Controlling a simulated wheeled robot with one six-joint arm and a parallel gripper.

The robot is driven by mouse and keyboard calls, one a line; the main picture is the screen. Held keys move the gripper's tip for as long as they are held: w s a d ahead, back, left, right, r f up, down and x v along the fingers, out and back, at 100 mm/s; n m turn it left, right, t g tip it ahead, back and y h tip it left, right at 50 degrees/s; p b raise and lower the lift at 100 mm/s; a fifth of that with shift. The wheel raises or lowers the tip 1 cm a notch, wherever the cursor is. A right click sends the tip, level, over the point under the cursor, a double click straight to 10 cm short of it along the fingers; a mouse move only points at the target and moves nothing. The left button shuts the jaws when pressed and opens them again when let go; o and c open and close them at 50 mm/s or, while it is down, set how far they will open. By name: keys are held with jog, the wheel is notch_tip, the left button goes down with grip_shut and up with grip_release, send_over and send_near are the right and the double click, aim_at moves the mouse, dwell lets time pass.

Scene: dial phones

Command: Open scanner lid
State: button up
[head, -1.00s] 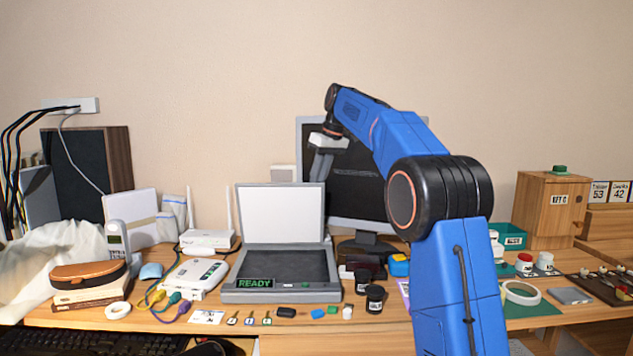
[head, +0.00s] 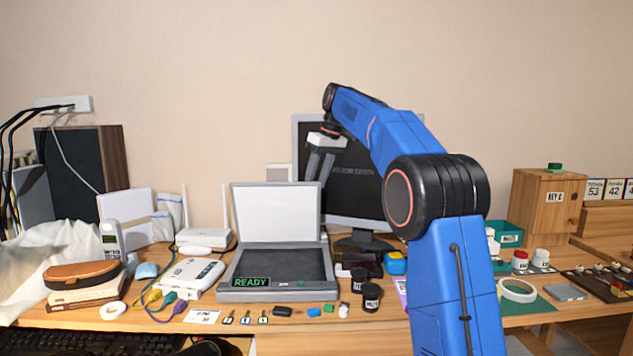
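The scanner (head: 277,295) is a grey flatbed on the desk in the head view, with a dark glass bed and a green READY display at its front left. Its lid (head: 276,213) stands upright at the back, white inner face towards me, so the scanner is open. My gripper (head: 319,178) hangs above and behind the scanner's right side, near the lid's upper right corner and in front of the monitor. Its two fingers point down with a gap between them, and nothing shows between them. Whether a finger touches the lid edge I cannot tell.
A monitor (head: 358,190) stands behind my arm. Dark jars (head: 371,298) stand right of the scanner, and a white router (head: 203,240) and a white device (head: 193,277) stand left. Small keys and blocks (head: 283,312) lie along the front. A wooden box (head: 545,215) stands at right.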

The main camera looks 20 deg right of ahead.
jog(key=shift+r, duration=0.1)
jog(key=v, duration=1.1)
jog(key=shift+r, duration=0.35)
jog(key=shift+s, duration=0.15)
